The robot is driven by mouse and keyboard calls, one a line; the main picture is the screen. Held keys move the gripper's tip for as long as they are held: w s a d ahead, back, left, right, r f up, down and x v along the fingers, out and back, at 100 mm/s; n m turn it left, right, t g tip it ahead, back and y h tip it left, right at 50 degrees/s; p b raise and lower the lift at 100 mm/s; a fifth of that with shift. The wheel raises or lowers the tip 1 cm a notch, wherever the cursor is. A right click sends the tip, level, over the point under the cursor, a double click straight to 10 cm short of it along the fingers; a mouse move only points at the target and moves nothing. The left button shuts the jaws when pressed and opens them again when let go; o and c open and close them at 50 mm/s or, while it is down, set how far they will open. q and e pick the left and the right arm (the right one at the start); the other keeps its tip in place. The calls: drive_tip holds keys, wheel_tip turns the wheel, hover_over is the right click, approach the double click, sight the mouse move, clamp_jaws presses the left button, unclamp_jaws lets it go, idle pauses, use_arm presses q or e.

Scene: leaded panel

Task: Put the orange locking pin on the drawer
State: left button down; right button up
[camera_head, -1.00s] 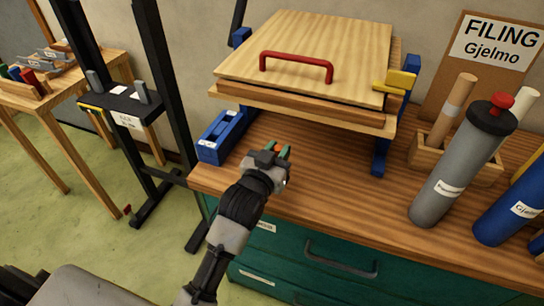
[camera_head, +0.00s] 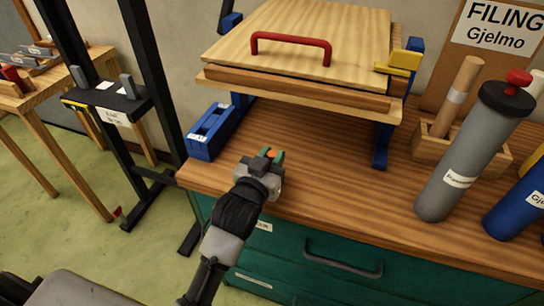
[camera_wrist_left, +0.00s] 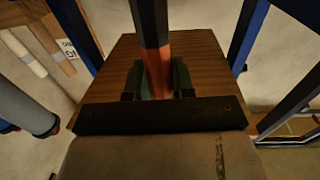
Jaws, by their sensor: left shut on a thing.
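My left gripper (camera_head: 264,158) is above the front left part of the wooden workbench. It is shut on the orange locking pin (camera_head: 270,153), of which only a small orange bit shows between the fingers in the head view. In the left wrist view the pin (camera_wrist_left: 157,70) stands between the two green fingertips, orange near the fingers and dark farther up. The green drawer (camera_head: 340,262) is in the front of the bench, below the gripper, with a dark bar handle (camera_head: 343,258). It looks closed. My right gripper is not in view.
A wooden press with a red handle (camera_head: 291,38) stands on blue supports behind the gripper. A blue open holder (camera_head: 212,132) is at the bench's left corner. A grey cylinder with a red knob (camera_head: 470,150) stands at the right. The bench front between is clear.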

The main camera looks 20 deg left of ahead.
use_arm(q)
drive_tip(key=c, duration=1)
unclamp_jaws()
drive_tip(key=shift+o, duration=0.2)
drive_tip(key=shift+r, duration=0.15)
drive_tip(key=s+a, duration=0.1)
drive_tip(key=s, duration=1.1)
drive_tip(key=shift+a+b, duration=0.2)
drive_tip(key=shift+b, duration=0.25)
drive_tip(key=shift+w, duration=0.1)
